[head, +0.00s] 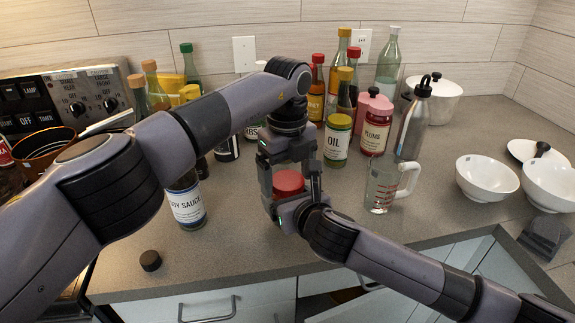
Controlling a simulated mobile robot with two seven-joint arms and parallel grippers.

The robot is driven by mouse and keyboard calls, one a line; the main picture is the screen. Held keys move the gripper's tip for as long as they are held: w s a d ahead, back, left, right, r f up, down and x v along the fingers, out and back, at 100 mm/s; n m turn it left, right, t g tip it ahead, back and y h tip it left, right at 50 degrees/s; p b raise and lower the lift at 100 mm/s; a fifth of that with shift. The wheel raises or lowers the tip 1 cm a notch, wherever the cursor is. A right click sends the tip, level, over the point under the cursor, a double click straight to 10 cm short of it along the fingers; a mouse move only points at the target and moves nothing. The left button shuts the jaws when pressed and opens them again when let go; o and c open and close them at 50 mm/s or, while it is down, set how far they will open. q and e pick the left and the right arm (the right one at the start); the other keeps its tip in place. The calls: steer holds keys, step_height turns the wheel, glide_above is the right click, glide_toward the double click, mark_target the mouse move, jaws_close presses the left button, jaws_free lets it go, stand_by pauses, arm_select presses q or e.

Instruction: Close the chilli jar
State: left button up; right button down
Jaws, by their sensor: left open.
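A jar with a red lid (289,182) is at the middle of the counter; its label is hidden, so I cannot read whether it says chilli. My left gripper (289,184) points down over it, open, with a finger on each side of the red lid. I cannot tell whether the fingers touch it. My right gripper (284,212) comes in from the lower right, low beside the jar. It overlaps the jar and the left fingers in view, and its jaw state is unclear. How the lid sits on the jar is hidden.
A soy sauce bottle (187,203) stands left of the jar, with a loose black cap (150,260) nearer the front edge. White bowls (487,178) stand farther right.

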arm_select(q)
steer(key=c, duration=1.1)
steer(key=m, duration=0.5)
steer(key=shift+m, duration=0.3)
steer(key=m, duration=0.4)
steer(key=o, duration=1.1)
steer(key=shift+o, duration=0.2)
steer(key=shift+s, duration=0.1)
steer(key=shift+d, duration=0.15)
